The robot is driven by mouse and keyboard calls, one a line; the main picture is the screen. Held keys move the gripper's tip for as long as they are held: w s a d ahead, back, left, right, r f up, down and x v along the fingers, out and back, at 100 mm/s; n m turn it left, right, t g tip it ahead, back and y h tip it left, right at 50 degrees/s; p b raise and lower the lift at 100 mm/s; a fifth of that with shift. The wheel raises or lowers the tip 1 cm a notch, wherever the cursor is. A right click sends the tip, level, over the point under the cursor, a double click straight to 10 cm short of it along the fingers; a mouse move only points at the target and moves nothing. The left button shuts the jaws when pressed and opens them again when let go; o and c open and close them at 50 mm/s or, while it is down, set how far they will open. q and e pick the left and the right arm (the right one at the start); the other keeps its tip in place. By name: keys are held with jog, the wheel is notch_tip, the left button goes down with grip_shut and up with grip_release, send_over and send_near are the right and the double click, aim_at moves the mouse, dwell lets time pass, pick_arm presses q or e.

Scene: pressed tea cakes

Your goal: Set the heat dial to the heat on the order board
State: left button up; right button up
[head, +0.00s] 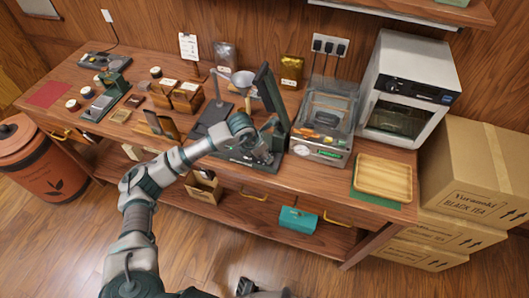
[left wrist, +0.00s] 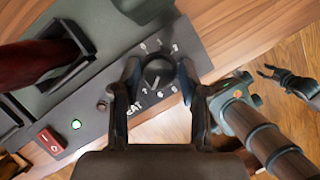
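The heat dial (left wrist: 158,74) is a round black knob on a dark panel with pale numbers around it and a "HEAT" label beside it. A short pale mark shows on the knob; its exact setting is too small to read. My left gripper (left wrist: 159,88) has one finger on each side of the knob, apparently with small gaps. In the head view my left gripper (head: 262,154) is low at the front of the dark press, hiding the dial. A white sheet (head: 188,46) on the wall may be the order board; its writing is unreadable. My right gripper (left wrist: 274,76) is empty, fingers spread, away from the panel.
The panel has a red switch (left wrist: 48,140) and a lit green lamp (left wrist: 76,125). The press's upright dark plate (head: 270,98) stands beside my left gripper. A clear-lidded machine (head: 325,120) is to its right, wooden boxes (head: 186,96) to its left. A wooden tray (head: 383,178) lies farther right.

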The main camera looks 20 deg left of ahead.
pick_arm(q)
jog(key=shift+o, duration=0.9)
jog(key=shift+w, duration=0.1)
pick_arm(e)
jog(key=shift+s+f, duration=0.1)
jog(key=shift+s, duration=0.2)
pick_arm(q)
jog(key=shift+r, duration=0.1)
pick_arm(e)
jog(key=shift+a, duration=0.1)
pick_arm(q)
jog(key=v, duration=1.1)
jog(key=shift+a+r, duration=0.2)
jog(key=shift+r, duration=0.1)
pick_arm(e)
jog(key=shift+w, duration=0.1)
